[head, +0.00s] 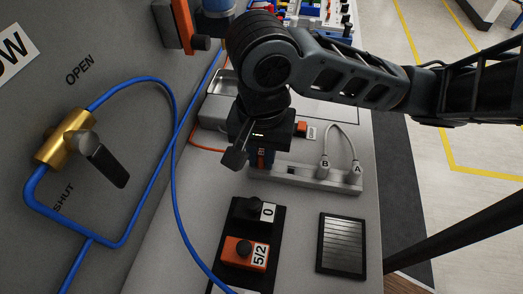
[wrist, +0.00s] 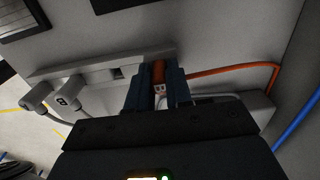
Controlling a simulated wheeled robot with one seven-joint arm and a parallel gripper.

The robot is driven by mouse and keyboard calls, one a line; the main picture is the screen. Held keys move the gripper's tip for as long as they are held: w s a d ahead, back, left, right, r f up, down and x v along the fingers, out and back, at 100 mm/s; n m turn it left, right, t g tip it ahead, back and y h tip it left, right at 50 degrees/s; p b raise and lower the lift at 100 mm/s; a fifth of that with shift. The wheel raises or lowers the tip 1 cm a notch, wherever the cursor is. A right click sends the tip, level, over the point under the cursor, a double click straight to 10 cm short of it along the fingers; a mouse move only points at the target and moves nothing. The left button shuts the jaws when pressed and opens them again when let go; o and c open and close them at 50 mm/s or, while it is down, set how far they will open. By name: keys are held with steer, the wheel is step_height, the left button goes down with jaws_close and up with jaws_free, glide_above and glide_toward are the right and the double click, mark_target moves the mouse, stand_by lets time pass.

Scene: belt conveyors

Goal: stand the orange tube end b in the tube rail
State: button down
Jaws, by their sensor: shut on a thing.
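My gripper (wrist: 157,90) points down over the left end of the grey tube rail (head: 315,180), and it also shows in the head view (head: 262,160). Its blue fingers are shut on the orange tube end (wrist: 158,71), which carries a small pale label. The held end looks roughly upright at the rail. I cannot tell whether its foot is inside a hole or just above. The rail runs left in the wrist view (wrist: 95,69), with a dark open hole beside the gripper. The orange tube (wrist: 235,70) curves away to the right there.
Two grey plugs marked A (head: 355,170) and B (head: 324,168) stand in the rail, joined by a pale tube. A black panel with knobs (head: 245,240) and a ribbed dark plate (head: 341,246) lie in front. A blue hose (head: 178,190) hangs on the left.

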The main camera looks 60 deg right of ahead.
mark_target(262, 153)
steer(key=c, duration=0.5)
jaws_free()
steer(key=shift+c, duration=0.2)
step_height(262, 153, up, 7)
steer(key=p, duration=0.7)
stand_by(0.8)
